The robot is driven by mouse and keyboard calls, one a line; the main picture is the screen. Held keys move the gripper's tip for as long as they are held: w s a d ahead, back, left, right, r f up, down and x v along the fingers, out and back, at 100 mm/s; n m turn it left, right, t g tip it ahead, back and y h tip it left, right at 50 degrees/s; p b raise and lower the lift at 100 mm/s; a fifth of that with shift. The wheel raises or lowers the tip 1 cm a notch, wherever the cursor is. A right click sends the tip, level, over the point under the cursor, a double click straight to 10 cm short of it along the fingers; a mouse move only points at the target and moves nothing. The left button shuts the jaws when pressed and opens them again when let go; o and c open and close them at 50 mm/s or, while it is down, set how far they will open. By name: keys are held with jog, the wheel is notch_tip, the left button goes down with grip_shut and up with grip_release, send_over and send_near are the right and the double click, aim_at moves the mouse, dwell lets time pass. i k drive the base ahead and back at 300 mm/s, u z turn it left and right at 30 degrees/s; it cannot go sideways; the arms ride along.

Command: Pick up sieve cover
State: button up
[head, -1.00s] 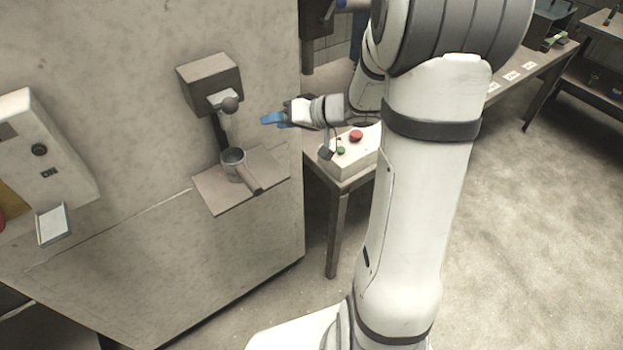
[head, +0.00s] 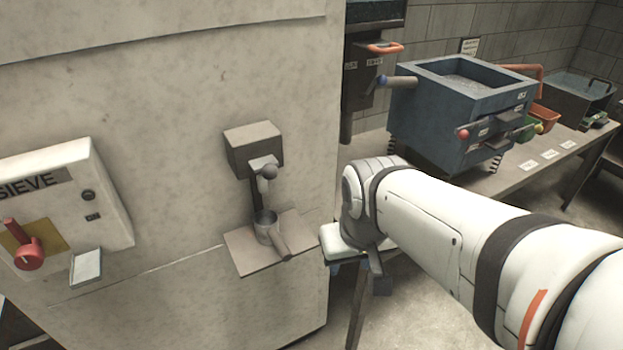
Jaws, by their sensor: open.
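I cannot pick out a sieve cover for sure. A blue-grey box on springs (head: 450,125) stands on the back table, its top open with a grey surface inside. A white panel labelled SIEVE (head: 62,200) is on the cabinet at left. My gripper (head: 358,278) is low beside the cabinet's right edge, partly hidden by my arm. Its blue fingers show apart, pointing down, with nothing seen between them. It is below and in front of the blue-grey box, well apart from it.
A metal cup with a handle (head: 268,228) stands on a plate (head: 248,256) below a spout unit (head: 254,148) on the cabinet. A red lever (head: 28,258) is on the left panel. The long table (head: 520,180) also holds an orange bin (head: 543,118). My arm hides part of the table.

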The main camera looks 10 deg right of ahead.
aim_at(598, 91)
jog(key=z, duration=2.2)
jog(key=i, duration=1.75)
jog(key=z, duration=0.3)
jog(key=i, duration=1.5)
jog(key=u, duration=0.6)
jog(key=i, duration=1.95)
jog(key=u, duration=0.65)
